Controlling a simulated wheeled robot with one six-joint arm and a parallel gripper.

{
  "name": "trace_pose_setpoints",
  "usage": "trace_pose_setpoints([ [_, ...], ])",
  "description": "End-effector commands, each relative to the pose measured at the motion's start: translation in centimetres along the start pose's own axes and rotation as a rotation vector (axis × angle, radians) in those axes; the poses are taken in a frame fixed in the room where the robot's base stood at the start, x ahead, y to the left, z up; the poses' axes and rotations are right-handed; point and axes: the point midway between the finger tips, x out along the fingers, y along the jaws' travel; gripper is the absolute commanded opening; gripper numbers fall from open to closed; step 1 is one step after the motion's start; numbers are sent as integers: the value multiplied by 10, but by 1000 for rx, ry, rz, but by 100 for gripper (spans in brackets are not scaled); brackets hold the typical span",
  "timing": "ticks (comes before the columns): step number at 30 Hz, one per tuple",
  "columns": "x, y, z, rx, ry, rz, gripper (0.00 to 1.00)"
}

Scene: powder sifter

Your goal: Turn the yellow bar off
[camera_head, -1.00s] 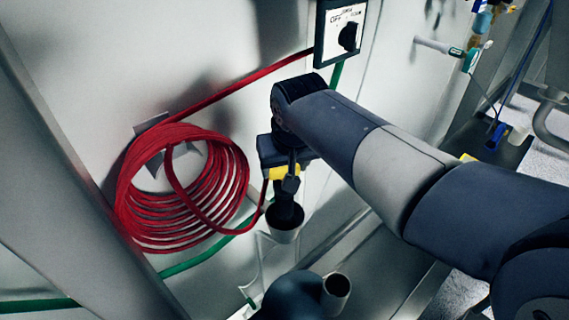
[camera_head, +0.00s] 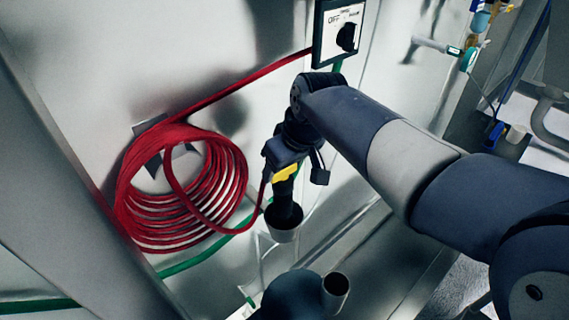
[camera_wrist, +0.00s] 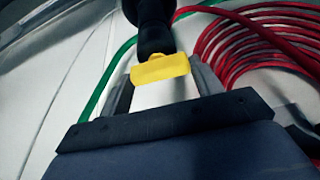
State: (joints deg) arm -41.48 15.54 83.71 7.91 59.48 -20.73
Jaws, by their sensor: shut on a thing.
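The yellow bar (camera_head: 286,172) sits on a dark upright fitting (camera_head: 285,208) above a dark cup-like opening. In the wrist view the yellow bar (camera_wrist: 160,69) lies across the dark fitting, between the two grey fingers. My gripper (camera_wrist: 162,76) is shut on the bar. In the head view my gripper (camera_head: 284,168) reaches down to the bar from above, and its fingers are mostly hidden. The bar slants there, with its right end higher.
A coiled red hose (camera_head: 185,190) hangs on the wall to the left. A green hose (camera_head: 205,258) runs below it. A switch box with a black knob (camera_head: 347,37) is on the wall above my arm. A grey pipe end (camera_head: 337,288) stands below right.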

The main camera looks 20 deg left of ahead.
Motion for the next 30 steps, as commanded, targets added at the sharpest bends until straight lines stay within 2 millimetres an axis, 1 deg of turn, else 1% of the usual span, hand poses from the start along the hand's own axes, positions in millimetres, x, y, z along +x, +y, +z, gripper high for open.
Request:
trace_pose_setpoints([
  [5,0,0,0,0,0,1,39],
  [6,0,0,0,1,0,1,65],
  [13,0,0,0,1,0,1,83],
  [20,-1,0,0,1,0,1,84],
  [23,-6,0,0,1,2,2,84],
  [26,-20,0,0,1,4,2,84],
  [30,-49,0,-1,1,6,3,84],
])
